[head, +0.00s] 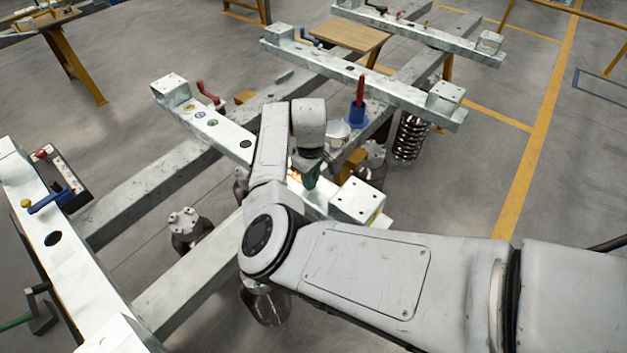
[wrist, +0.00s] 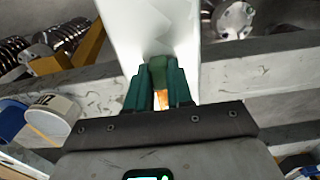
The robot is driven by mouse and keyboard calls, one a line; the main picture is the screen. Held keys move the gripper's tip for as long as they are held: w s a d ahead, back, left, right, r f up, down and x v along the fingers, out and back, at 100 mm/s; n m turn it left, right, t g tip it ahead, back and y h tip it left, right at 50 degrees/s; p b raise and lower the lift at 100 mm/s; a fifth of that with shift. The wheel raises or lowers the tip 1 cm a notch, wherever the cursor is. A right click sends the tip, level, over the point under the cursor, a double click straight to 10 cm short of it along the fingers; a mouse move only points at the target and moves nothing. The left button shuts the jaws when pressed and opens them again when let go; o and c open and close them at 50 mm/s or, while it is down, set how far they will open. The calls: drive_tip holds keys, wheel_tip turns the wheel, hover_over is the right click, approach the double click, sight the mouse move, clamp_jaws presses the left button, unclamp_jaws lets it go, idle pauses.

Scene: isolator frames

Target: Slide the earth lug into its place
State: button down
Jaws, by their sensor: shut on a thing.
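My gripper (wrist: 158,88) has dark green fingers and points down onto a white crossbeam (wrist: 150,28). It is shut on a small piece, which I take to be the earth lug (wrist: 162,100); an orange, copper-like strip of it shows between the fingers. In the head view my gripper (head: 310,180) is at the middle of the near part of the white crossbeam (head: 222,133), close to its top. My arm and fingers hide most of the lug and its place. I cannot tell whether the lug touches the beam.
A blue holder (head: 357,115) with a red-handled tool and a white tub (head: 338,133) stand just behind my gripper. A white end block (head: 357,202) stands on the beam to the right. Grey rails (head: 150,180) cross beneath. A coil spring (head: 409,138) is at the right.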

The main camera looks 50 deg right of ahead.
drive_tip(key=shift+w+a+f+b, duration=0.1)
drive_tip(key=shift+w+b, duration=0.65)
drive_tip(key=shift+w, duration=0.45)
drive_tip(key=shift+w, duration=0.1)
drive_tip(key=shift+p, duration=0.65)
idle(0.5)
drive_tip(key=c, duration=0.9)
unclamp_jaws()
drive_tip(key=shift+c, duration=1)
wheel_tip(320, 180, up, 10)
drive_tip(key=p, duration=1)
